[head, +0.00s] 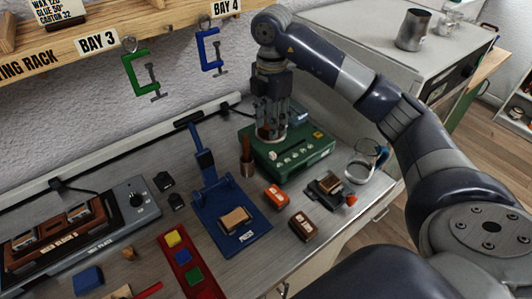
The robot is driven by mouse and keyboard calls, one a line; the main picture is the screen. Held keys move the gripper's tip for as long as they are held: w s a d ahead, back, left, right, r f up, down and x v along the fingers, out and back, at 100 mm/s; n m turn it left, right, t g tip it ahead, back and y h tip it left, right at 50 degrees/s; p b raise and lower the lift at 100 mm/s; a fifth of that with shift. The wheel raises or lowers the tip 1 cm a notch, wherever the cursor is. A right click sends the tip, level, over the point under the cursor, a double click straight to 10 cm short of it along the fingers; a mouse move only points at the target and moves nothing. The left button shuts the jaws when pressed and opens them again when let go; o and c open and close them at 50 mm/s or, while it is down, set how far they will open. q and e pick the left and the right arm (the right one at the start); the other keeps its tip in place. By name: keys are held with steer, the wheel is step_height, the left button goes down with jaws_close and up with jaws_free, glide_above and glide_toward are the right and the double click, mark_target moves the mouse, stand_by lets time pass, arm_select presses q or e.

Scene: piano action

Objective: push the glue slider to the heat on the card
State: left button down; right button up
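The card (60,10) on the rack shelf at top left reads "GLUE 50°", with a wax line above and a carton line reading 32 below. My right gripper (271,134) points down over the back left part of the green unit, behind the knobs. Its fingertips are small and partly merged with brownish parts there, so its opening is unclear. My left gripper is out of view.
A blue press (222,205) stands left of the green unit, and a brown-handled tool (247,157) stands close by its left side. Orange (276,196) and brown (303,226) blocks lie in front. A glass jug (362,160) is at right. Clamps (211,48) hang above.

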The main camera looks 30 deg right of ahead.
mark_target(271, 154)
step_height(271, 154, down, 11)
steer(key=p, duration=0.2)
steer(key=shift+s+r+p, duration=0.1)
steer(key=shift+r+p, duration=0.05)
steer(key=shift+p, duration=0.2)
jaws_close()
